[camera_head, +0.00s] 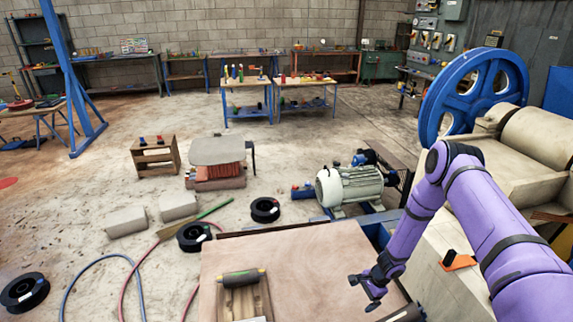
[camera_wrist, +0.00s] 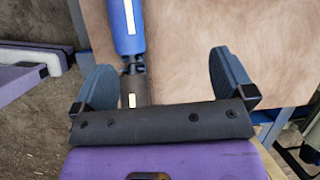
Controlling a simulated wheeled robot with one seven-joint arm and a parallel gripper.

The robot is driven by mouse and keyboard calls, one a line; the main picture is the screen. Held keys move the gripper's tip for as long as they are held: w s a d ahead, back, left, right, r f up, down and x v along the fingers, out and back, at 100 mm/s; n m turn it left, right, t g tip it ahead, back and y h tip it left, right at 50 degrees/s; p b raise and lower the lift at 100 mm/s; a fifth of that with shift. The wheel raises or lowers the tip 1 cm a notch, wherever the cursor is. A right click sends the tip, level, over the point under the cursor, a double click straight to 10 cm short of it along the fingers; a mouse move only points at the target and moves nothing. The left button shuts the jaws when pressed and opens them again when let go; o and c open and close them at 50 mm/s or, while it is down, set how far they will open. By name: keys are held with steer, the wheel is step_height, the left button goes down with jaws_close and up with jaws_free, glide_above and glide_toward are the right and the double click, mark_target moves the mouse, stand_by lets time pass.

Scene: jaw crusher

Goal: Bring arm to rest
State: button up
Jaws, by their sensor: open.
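My arm is purple with black bands and reaches down from the right in the head view. My gripper (camera_head: 366,291) hangs over the right part of the brown tabletop (camera_head: 300,255). In the wrist view, my gripper (camera_wrist: 163,82) has its two grey-blue fingers wide apart, with nothing clamped between them. A blue cylindrical thing with a white label and a dark lower part (camera_wrist: 122,28) shows beyond the palm, between the fingers in the picture. I cannot tell its distance or whether it touches anything. The tabletop also shows behind the fingers in the wrist view (camera_wrist: 200,35).
On the tabletop's left part lies a dark cylinder with a yellow-green end (camera_head: 242,277) over a wooden tray. The crusher with its blue flywheel (camera_head: 470,85) stands close on the right. An electric motor (camera_head: 349,185) stands behind the table. Black spools (camera_head: 265,210) and hoses lie on the floor left.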

steer(key=w+r+n+t, duration=0.15)
steer(key=w+r, duration=0.25)
steer(key=r, duration=0.9)
steer(key=w+r+n, duration=0.3)
steer(key=r, duration=1)
steer(key=s+a+r+n, duration=0.1)
steer(key=s+r+n, duration=0.1)
steer(key=r, duration=0.9)
steer(key=s+a+r+n, duration=0.1)
steer(key=s+r+n, duration=0.1)
steer(key=r, duration=0.9)
steer(key=s+r+n+t+h, duration=0.2)
steer(key=s+r+n, duration=0.1)
steer(key=s+r, duration=1.25)
steer(key=s+d+r+n+t+h, duration=0.1)
steer(key=s+r, duration=0.3)
steer(key=s, duration=0.5)
steer(key=s+d+r+n+t+h, duration=0.1)
steer(key=s+d+r, duration=0.1)
steer(key=s, duration=0.7)
steer(key=shift+s+d+r+n+h, duration=0.3)
steer(key=shift+s+d+r+n, duration=0.1)
steer(key=shift+r, duration=0.45)
